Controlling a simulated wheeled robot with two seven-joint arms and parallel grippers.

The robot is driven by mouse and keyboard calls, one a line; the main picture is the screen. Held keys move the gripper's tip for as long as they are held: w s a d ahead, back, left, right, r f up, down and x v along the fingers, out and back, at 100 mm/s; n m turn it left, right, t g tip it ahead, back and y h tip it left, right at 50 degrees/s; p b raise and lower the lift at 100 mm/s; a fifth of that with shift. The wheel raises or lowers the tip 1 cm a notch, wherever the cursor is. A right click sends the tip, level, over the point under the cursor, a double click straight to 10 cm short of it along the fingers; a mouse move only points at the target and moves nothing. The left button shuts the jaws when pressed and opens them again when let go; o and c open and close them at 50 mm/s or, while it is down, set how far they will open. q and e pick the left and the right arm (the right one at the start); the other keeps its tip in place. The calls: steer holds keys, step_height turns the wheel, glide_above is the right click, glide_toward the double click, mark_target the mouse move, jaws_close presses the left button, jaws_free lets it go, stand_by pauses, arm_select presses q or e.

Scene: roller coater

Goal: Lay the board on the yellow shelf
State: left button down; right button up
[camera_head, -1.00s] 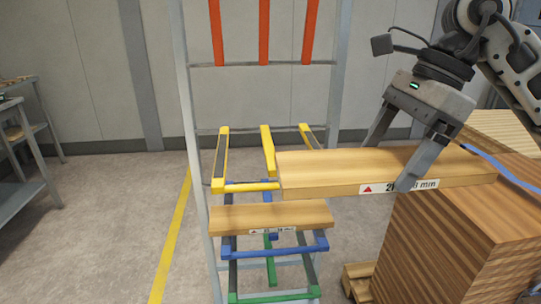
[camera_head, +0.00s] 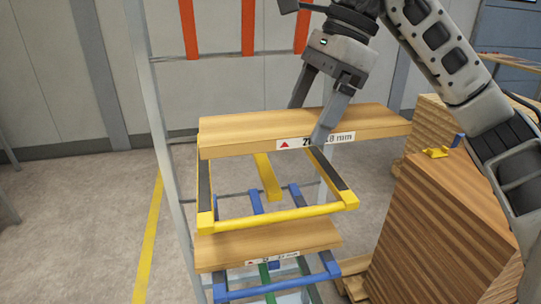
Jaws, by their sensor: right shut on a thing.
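The wooden board (camera_head: 240,137) with a white label and red triangle is held above the yellow shelf (camera_head: 280,217). The board looks roughly level and apart from the shelf bars, with its right end reaching past the rack. My right gripper (camera_head: 307,120) is shut on the board, one finger on the near labelled edge and the other on the far side. The board hides the rear part of the yellow shelf. The yellow shelf has a front bar, side arms and a middle arm, and its visible part is empty. My left gripper is not in view.
Another board (camera_head: 262,243) lies below the yellow shelf, above a blue tier (camera_head: 290,287). Red bars (camera_head: 248,25) are higher on the rack. A tall stack of boards (camera_head: 450,220) stands at the right. Floor left of the rack is clear.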

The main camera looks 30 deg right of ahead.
mark_target(293, 110)
steer(key=w+a+f, duration=0.1)
steer(key=f, duration=0.1)
steer(key=w+a+f, duration=0.1)
steer(key=w+f, duration=0.1)
steer(key=f, duration=0.1)
steer(key=w+a+f+p, duration=0.1)
steer(key=w+f, duration=0.1)
steer(key=f, duration=0.1)
steer(key=shift+a+f, duration=0.2)
steer(key=shift+f, duration=0.5)
steer(key=shift+f, duration=0.1)
steer(key=o, duration=1)
steer(key=shift+o, duration=0.2)
steer(key=v, duration=1.2)
